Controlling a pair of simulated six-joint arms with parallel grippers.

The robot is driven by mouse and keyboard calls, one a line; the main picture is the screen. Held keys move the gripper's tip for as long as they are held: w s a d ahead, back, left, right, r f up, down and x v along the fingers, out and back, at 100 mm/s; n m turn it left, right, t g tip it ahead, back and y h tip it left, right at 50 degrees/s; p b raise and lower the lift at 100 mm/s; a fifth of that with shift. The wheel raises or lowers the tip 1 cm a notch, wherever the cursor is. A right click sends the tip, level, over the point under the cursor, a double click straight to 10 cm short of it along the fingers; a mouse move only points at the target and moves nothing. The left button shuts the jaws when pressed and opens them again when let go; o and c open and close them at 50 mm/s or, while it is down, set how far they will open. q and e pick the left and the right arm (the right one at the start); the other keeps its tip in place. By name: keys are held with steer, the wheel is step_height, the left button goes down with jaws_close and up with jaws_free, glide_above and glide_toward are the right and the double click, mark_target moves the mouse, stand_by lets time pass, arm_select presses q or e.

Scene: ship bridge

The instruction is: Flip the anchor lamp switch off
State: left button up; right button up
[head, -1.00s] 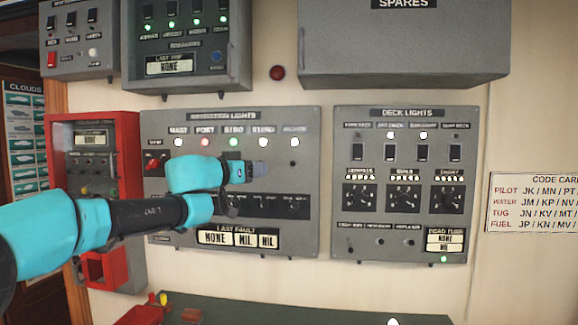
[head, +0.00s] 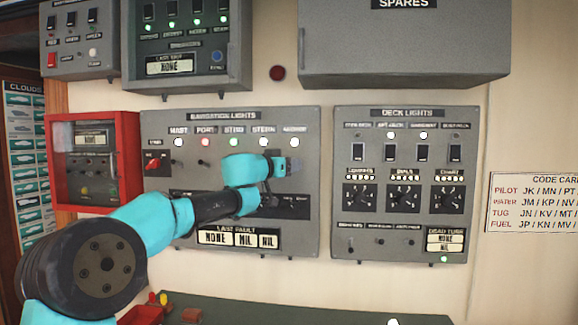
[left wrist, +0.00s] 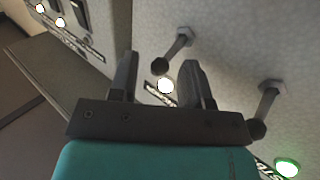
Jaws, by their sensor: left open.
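The navigation lights panel (head: 160,218) is grey, with a row of lamps over toggles. The anchor lamp (head: 294,142), rightmost in the row, is lit white. My left gripper (head: 296,166) is in front of the panel just below that lamp and hides the anchor switch in the head view. In the left wrist view the open fingers (left wrist: 160,80) are beside a metal toggle (left wrist: 180,45), which by its place looks like the anchor switch. Its dark tip appears between or just beyond the fingertips; contact cannot be told. My right gripper is not in view.
A neighbouring toggle (left wrist: 268,105) and a green-rimmed lamp (left wrist: 287,167) are close to the gripper. The deck lights panel (head: 405,185) is to the right, past a narrow gap. A grey spares cabinet (head: 400,50) hangs above. A red box (head: 95,160) is on the left.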

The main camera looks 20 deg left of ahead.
arm_select(q)
jaws_close()
stand_by(0.5)
steer(key=shift+d+f+m+t+h, duration=0.1)
steer(key=shift+f+m+t+h, duration=0.2)
steer(key=shift+f+m+t, duration=0.15)
stand_by(0.3)
steer(key=shift+w+f+m+t+h, duration=0.1)
steer(key=shift+f+m+t+h, duration=0.6)
steer(key=shift+m, duration=0.25)
steer(key=shift+w+f+m+t+h, duration=0.1)
steer(key=shift+f+m+t+h, duration=0.3)
steer(key=shift+m+h, duration=0.45)
steer(key=shift+f+m+t+h, duration=0.5)
steer(key=shift+m+t+h, duration=0.15)
steer(key=shift+m, duration=0.4)
steer(key=shift+h, duration=0.3)
